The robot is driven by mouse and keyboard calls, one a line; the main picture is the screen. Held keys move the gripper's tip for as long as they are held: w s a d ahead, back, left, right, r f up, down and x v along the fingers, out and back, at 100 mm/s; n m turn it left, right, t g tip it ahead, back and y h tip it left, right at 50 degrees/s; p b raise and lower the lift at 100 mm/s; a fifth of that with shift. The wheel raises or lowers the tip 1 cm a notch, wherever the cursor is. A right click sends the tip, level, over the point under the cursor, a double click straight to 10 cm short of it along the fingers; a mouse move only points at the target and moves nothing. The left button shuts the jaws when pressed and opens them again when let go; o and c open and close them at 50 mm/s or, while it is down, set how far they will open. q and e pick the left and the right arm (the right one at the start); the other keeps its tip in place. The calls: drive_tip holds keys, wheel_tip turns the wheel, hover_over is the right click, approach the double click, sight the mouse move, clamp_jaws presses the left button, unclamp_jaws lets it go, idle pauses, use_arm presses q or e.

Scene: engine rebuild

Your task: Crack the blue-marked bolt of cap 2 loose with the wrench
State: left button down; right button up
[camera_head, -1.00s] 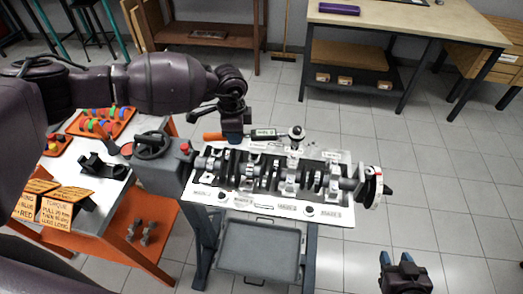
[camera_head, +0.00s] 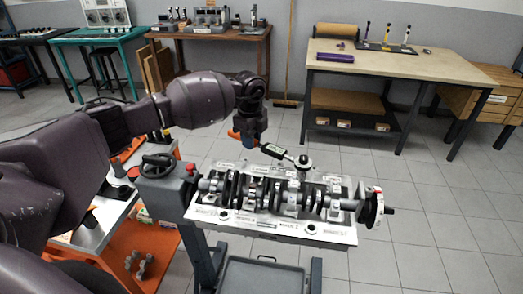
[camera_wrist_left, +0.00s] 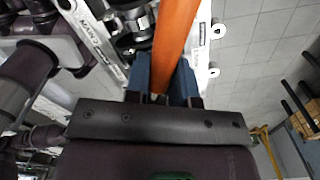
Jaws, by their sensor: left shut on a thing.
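My left gripper (camera_head: 252,142) is shut on the orange handle of the wrench (camera_head: 274,151). The handle also shows between the blue fingers in the left wrist view (camera_wrist_left: 174,40). The wrench slants down to the right, its round head (camera_head: 303,161) at the far side of the engine block, by the middle caps. Whether it sits on a bolt I cannot tell. The crankshaft (camera_head: 248,192) lies across the block under several pale caps. Cap 2's blue mark is too small to make out. My right gripper is out of view.
The block's white plate (camera_head: 283,231) has labels on its near edge. A grey stand with a handwheel (camera_head: 158,165) and red knob adjoins its left end. An orange cart (camera_head: 120,252) stands left. Workbenches (camera_head: 405,66) line the back; open floor lies right.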

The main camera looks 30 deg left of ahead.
use_arm(q)
drive_tip(key=shift+a+m, duration=0.1)
drive_tip(key=shift+m, duration=0.4)
drive_tip(key=shift+a+f+m, duration=0.15)
drive_tip(key=shift+m, duration=0.25)
drive_tip(key=shift+f, duration=0.1)
wheel_tip(320, 180, down, 4)
drive_tip(key=b, duration=0.3)
drive_tip(key=shift+f, duration=0.25)
drive_tip(key=shift+s, duration=0.1)
drive_tip(key=shift+f, duration=1.15)
idle(2.1)
drive_tip(key=shift+s+r, duration=0.1)
idle(0.4)
drive_tip(key=shift+s+a+n+p, duration=0.1)
drive_tip(key=shift+s+n+p, duration=0.35)
drive_tip(key=shift+p, duration=0.1)
